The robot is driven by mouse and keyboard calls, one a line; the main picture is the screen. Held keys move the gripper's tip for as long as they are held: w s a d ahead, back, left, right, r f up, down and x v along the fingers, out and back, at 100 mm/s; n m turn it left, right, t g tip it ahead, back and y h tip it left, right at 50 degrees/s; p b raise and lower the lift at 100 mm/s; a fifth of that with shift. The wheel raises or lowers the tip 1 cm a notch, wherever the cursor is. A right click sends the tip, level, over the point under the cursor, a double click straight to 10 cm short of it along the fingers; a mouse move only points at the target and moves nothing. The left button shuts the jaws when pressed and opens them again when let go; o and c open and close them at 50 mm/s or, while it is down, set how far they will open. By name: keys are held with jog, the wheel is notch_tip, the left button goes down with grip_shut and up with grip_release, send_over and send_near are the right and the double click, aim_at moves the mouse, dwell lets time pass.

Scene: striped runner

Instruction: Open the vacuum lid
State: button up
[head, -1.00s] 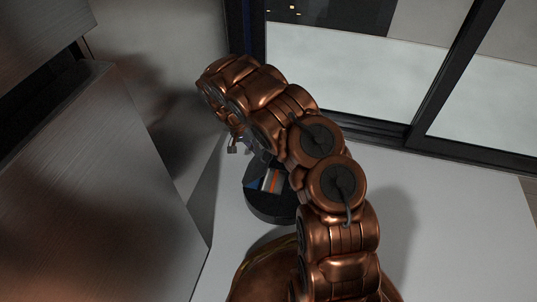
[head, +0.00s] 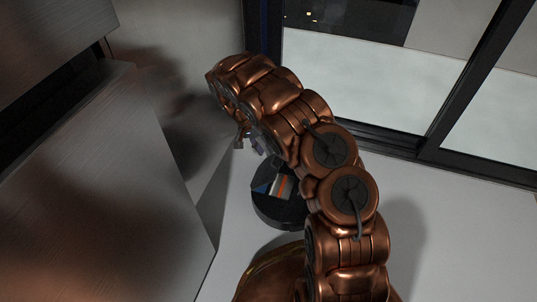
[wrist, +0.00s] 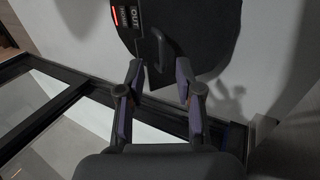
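The vacuum (head: 275,214) is a dark round body on the pale floor, with blue, white and orange stripes on top, partly behind my arm in the head view. In the head view the gripper (head: 249,143) is mostly hidden by my arm.
A brushed metal cabinet (head: 90,190) stands close on the left. A dark-framed glass door (head: 360,85) is behind and to the right. The pale floor (head: 450,240) is clear on the right.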

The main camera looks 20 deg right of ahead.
jog(key=v, duration=0.8)
jog(key=shift+a, duration=0.1)
